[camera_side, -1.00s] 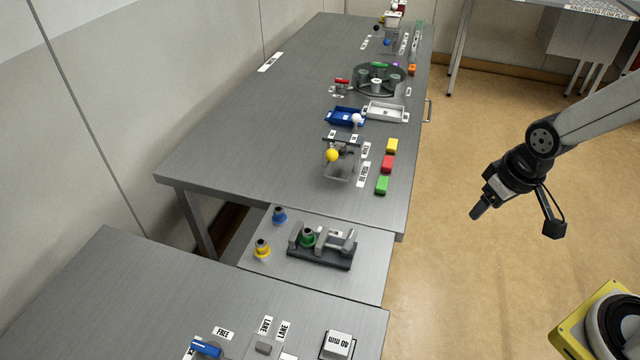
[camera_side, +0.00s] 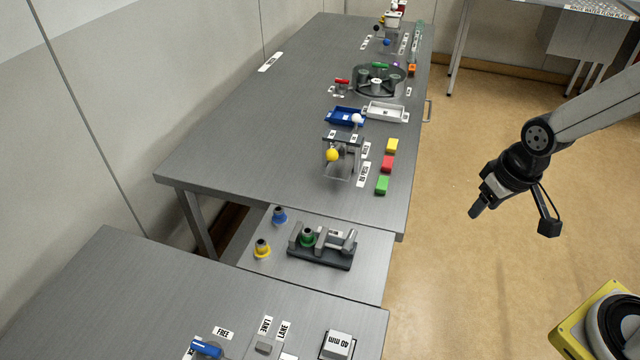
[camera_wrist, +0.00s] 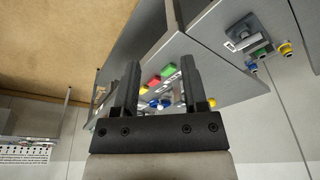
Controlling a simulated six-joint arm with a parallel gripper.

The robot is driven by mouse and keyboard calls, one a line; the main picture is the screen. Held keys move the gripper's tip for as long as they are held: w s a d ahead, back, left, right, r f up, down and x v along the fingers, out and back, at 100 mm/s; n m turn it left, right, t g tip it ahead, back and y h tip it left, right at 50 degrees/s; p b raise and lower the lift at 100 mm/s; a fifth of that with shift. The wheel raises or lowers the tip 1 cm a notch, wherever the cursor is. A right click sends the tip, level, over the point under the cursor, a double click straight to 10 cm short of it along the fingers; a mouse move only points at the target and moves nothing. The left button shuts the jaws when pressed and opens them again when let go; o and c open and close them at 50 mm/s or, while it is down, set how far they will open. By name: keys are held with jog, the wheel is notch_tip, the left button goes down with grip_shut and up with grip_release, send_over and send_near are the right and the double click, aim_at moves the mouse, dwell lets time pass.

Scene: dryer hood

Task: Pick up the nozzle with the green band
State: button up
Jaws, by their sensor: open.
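The nozzle with the green band (camera_side: 307,237) stands at the left end of a dark fixture (camera_side: 322,250) on the low shelf between the two benches. In the wrist view the green-banded nozzle (camera_wrist: 261,50) shows small near the upper right. A blue-banded nozzle (camera_side: 279,215) and a yellow-banded nozzle (camera_side: 262,248) stand upright on the shelf to its left. My gripper (camera_side: 475,212) is in the air over the floor, well to the right of the shelf. In the wrist view my gripper (camera_wrist: 156,85) has its fingers apart with nothing held between them.
A long bench (camera_side: 240,150) behind the shelf carries coloured blocks, trays and a round turntable (camera_side: 379,80). A nearer bench (camera_side: 120,290) holds a blue-handled part and a 40 mm block (camera_side: 338,345). Open floor lies between the shelf and my arm.

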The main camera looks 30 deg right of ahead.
jog(key=w+a+f+m+g+y, duration=0.4)
jog(key=w+a+f+m+y, duration=0.25)
jog(key=w+a+m, duration=0.3)
jog(key=m+t+y, duration=0.3)
jog(key=m+y, duration=0.3)
jog(key=m, duration=0.3)
send_near(307, 231)
jog(key=shift+s+d+f, duration=0.15)
jog(key=shift+s+d, duration=0.05)
jog(key=shift+s, duration=0.1)
jog(key=shift+w+a+f+m+y, duration=0.15)
jog(key=shift+w+f+m+y, duration=0.15)
jog(key=shift+w, duration=0.2)
jog(key=shift+x, duration=3.9)
jog(key=shift+s+r, duration=0.15)
grip_shut()
